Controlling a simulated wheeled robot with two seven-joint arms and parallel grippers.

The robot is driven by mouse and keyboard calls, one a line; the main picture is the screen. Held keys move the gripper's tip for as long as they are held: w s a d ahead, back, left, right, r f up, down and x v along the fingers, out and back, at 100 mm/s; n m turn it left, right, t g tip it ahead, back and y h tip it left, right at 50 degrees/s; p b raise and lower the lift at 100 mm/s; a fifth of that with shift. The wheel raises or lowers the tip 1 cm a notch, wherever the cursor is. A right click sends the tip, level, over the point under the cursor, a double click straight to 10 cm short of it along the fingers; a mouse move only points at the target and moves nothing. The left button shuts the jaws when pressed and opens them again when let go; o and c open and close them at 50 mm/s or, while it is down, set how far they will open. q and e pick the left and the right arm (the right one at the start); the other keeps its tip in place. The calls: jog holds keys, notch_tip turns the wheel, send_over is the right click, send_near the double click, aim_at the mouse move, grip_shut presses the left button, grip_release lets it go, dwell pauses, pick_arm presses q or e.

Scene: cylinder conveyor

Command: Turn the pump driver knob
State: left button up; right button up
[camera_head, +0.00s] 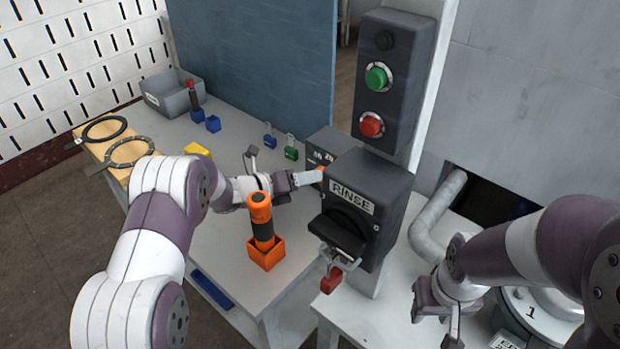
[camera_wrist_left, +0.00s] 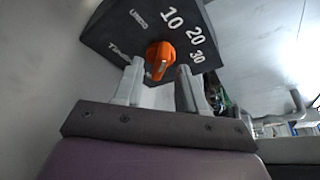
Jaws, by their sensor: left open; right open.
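An orange knob (camera_wrist_left: 160,60) sits on the face of a dark dial box (camera_wrist_left: 130,40) marked 10, 20 and 30. In the head view only a sliver of the orange knob (camera_head: 321,169) shows beside the dark box (camera_head: 327,146). My left gripper (camera_wrist_left: 158,82) is open, with one finger on each side of the knob in the wrist picture. Whether the fingers touch it I cannot tell. In the head view my left gripper (camera_head: 290,170) is at the box's left. My right gripper (camera_head: 450,318) is open and empty, low at the right.
A box labelled RINSE (camera_head: 375,180) with a black handle and red padlock (camera_head: 331,280) stands right of the dial box, below green and red buttons (camera_head: 376,78). An orange holder with an orange-handled tool (camera_head: 266,250), small padlocks (camera_head: 291,148) and a grey bin (camera_head: 165,95) are on the table.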

pick_arm(q)
jog(key=b+v, duration=0.1)
jog(key=v, duration=1)
jog(key=shift+a, duration=0.25)
jog(key=shift+s, duration=0.1)
